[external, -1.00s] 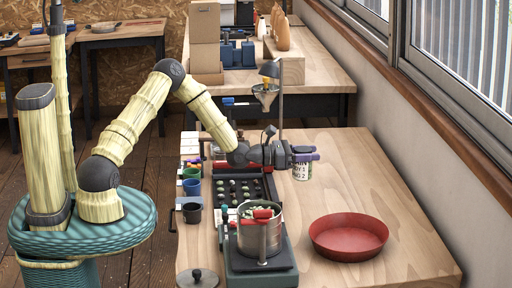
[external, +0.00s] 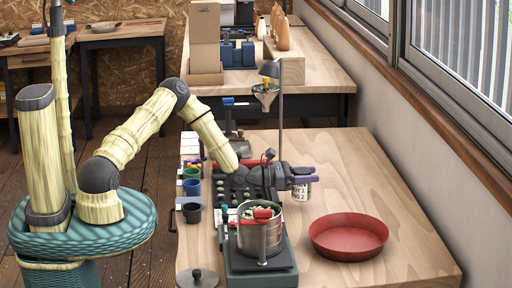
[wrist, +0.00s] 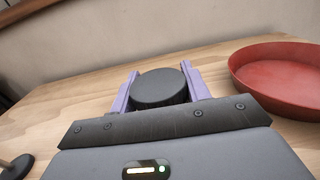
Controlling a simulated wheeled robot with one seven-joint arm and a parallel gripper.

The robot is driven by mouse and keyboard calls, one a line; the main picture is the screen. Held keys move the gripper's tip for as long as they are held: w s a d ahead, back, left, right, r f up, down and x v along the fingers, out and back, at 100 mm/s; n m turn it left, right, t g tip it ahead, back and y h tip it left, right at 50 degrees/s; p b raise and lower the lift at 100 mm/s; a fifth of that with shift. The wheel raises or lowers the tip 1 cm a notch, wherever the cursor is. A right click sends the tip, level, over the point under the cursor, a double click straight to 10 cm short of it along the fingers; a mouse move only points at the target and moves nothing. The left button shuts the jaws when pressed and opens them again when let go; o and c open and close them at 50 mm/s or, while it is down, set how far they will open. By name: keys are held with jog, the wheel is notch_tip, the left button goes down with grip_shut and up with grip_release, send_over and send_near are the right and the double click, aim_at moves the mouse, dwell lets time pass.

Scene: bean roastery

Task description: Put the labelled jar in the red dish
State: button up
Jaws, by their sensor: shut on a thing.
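The labelled jar (external: 301,188) has a white label with dark print. In the wrist view its round black lid (wrist: 160,88) shows between the two purple fingers. My gripper (external: 304,175) is shut on the jar near its top; the fingers hide part of it. I cannot tell whether the jar's base touches the table. The red dish (external: 348,238) is round, shallow and empty. It lies on the table to the right and nearer the camera than the jar, and it also shows at the right of the wrist view (wrist: 280,95).
A metal pot (external: 260,232) with a red-handled tool stands on a dark green base left of the dish. A funnel stand (external: 280,110) rises behind my gripper. Cups (external: 191,187) line the table's left edge. The tabletop between jar and dish is clear.

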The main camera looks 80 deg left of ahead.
jog(key=shift+f, duration=1.5)
jog(key=shift+f, duration=0.15)
jog(key=o, duration=1.2)
jog(key=shift+r, duration=0.2)
jog(key=s, duration=1.2)
jog(key=shift+f, duration=0.1)
jog(key=shift+o, duration=0.4)
